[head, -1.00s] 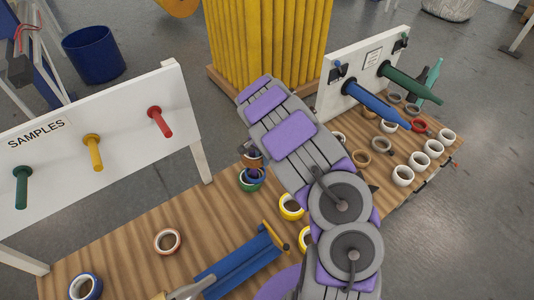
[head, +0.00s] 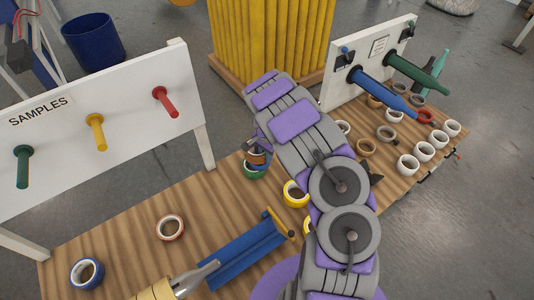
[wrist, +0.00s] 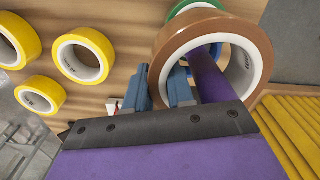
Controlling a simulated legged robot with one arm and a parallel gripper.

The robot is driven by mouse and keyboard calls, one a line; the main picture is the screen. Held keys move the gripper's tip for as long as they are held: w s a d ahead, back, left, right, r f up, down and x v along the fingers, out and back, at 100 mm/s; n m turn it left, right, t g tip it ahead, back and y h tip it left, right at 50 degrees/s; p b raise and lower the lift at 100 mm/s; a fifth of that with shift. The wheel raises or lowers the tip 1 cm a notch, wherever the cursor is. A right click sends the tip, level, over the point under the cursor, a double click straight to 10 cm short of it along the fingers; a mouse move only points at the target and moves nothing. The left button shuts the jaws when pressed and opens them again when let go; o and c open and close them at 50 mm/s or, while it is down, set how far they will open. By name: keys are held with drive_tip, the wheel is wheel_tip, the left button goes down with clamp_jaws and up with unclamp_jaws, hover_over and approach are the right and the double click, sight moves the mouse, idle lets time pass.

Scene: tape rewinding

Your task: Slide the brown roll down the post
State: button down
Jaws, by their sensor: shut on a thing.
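The brown roll (wrist: 200,27) is large in the wrist view, with a white inner face. In the head view the brown roll (head: 257,157) shows at the end of my arm, right above the green roll (head: 254,172). I cannot tell whether they touch.
A yellow roll (head: 294,194) lies near my arm. A blue holder (head: 247,250) stands in front. A white SAMPLES board (head: 130,100) with colored pegs stands left. A board with blue and green pegs (head: 385,93) and several loose rolls are right.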

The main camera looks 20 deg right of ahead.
drive_tip(key=c, duration=1.4)
unclamp_jaws()
drive_tip(key=shift+d, duration=0.1)
drive_tip(key=o, duration=0.5)
drive_tip(key=shift+d+f, duration=0.1)
drive_tip(key=shift+d, duration=0.9)
drive_tip(key=shift+a+r, duration=0.2)
drive_tip(key=shift+a, duration=0.35)
wheel_tip(320, 180, up, 17)
drive_tip(key=d, duration=0.1)
drive_tip(key=shift+d, duration=0.3)
drive_tip(key=shift+f, duration=0.1)
drive_tip(key=shift+a, duration=0.25)
drive_tip(key=shift+d, duration=0.1)
